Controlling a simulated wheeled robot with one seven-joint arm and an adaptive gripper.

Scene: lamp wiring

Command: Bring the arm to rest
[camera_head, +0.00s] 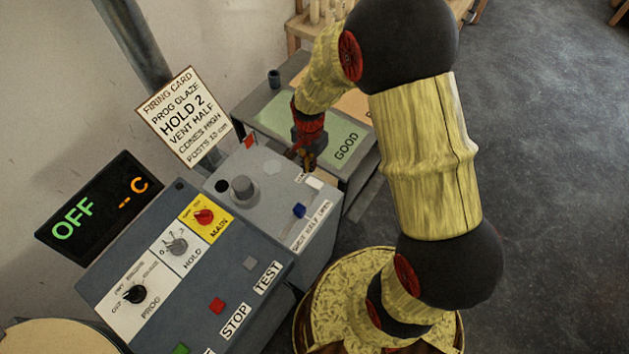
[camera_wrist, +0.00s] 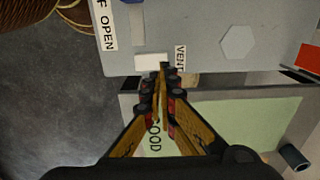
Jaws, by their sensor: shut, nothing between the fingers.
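My gripper (camera_head: 306,160) is at the far end of my bent arm, above the right back edge of the grey box (camera_head: 230,215) marked VENT. In the wrist view my gripper (camera_wrist: 161,75) has its fingertips together and holds nothing. The fingertips show beside a small white block (camera_wrist: 152,61) and the VENT label (camera_wrist: 180,58); whether they touch the box I cannot tell. The white block also shows in the head view (camera_head: 314,183). Part of the green GOOD area (camera_wrist: 235,125) is hidden behind the fingers.
The control panel (camera_head: 185,265) with knobs and buttons stands at the left, beside an OFF display (camera_head: 93,210). A firing card (camera_head: 183,117) stands behind. A red flag (camera_head: 250,141) and a dark cup (camera_head: 273,78) are near my gripper. Open floor (camera_head: 545,150) lies right.

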